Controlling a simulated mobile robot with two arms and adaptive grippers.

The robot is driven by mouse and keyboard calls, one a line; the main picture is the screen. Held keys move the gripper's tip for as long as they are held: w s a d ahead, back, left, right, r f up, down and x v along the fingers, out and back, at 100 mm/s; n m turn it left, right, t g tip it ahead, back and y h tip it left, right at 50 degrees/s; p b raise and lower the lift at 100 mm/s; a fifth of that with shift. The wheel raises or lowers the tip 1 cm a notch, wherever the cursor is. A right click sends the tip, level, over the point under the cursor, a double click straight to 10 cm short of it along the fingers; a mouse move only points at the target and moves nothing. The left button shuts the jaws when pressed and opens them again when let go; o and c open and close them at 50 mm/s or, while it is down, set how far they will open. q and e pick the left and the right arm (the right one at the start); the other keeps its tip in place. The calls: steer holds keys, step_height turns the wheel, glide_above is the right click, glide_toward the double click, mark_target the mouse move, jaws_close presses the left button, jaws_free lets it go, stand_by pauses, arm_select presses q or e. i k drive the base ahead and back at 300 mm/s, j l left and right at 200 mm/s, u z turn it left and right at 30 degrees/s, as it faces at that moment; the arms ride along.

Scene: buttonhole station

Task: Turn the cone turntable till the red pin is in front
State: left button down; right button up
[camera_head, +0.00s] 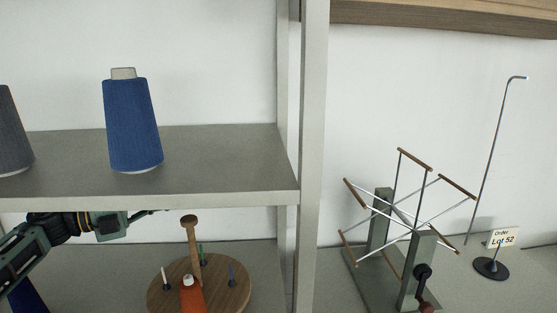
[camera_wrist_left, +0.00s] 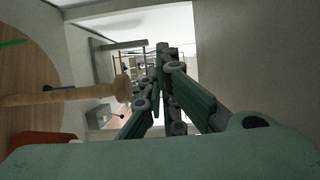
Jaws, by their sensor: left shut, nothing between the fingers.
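The cone turntable (camera_head: 218,292) is a round wooden disc at the bottom of the head view, below the shelf board. A wooden post with a round knob (camera_head: 190,222) rises from it. A white pin (camera_head: 165,277), a green pin (camera_head: 202,254) and a blue pin (camera_head: 231,272) stand on it. An orange-red cone (camera_head: 192,298) is at the front; I see no bare red pin. My left gripper (camera_head: 152,212) is shut and empty, left of the knob and apart from it. In the left wrist view the fingers (camera_wrist_left: 161,60) are right of the post (camera_wrist_left: 65,96).
A blue cone (camera_head: 132,125) and a grey cone (camera_head: 12,132) stand on the shelf board (camera_head: 220,160) above my left arm. A shelf upright (camera_head: 311,150) is right of the turntable.

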mark_target(225, 284)
steer(key=k, duration=1.25)
